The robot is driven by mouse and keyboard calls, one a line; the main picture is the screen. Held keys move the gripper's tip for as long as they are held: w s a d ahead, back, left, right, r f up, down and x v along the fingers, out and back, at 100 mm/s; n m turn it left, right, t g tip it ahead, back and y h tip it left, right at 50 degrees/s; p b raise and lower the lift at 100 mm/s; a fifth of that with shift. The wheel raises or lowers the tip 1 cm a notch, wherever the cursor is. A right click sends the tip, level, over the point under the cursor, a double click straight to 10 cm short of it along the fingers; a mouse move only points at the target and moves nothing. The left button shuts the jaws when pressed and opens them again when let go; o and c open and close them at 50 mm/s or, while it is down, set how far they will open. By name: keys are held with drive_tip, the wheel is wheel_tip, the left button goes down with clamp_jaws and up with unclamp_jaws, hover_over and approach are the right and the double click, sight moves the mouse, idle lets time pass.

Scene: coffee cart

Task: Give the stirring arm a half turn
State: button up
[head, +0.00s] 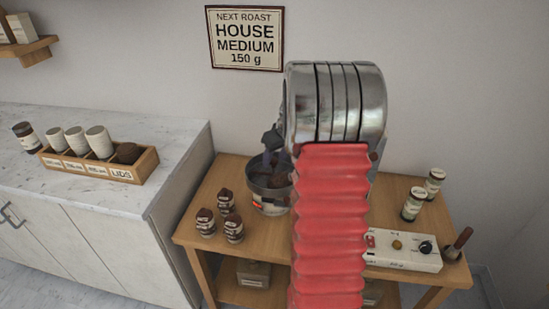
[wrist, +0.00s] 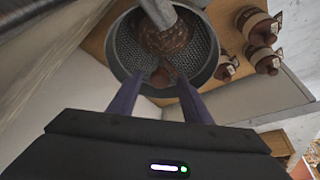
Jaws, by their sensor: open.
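The round metal cooling pan (head: 268,207) stands on the wooden cart, partly hidden behind my arm in the head view. In the wrist view the pan (wrist: 207,72) has perforated inner walls and brown beans (wrist: 170,40) inside. A grey bar (wrist: 158,12), which looks like part of the stirring arm, reaches over the beans from the top edge. My gripper (wrist: 160,78) is open, its two purple fingers apart at the pan's near rim. A small reddish-brown piece shows between the fingertips; I cannot tell whether it is the stirring arm's handle or touches the fingers. In the head view my dark gripper (head: 271,141) is above the pan.
Several dark-lidded jars (head: 232,229) stand left of the pan. Two pale-lidded jars (head: 413,204) and a control box (head: 404,250) with knobs are to the right. A wooden-handled tool (head: 461,239) stands at the cart's right end. A lids crate (head: 120,172) sits on the marble counter.

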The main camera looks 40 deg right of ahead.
clamp_jaws()
idle(0.6)
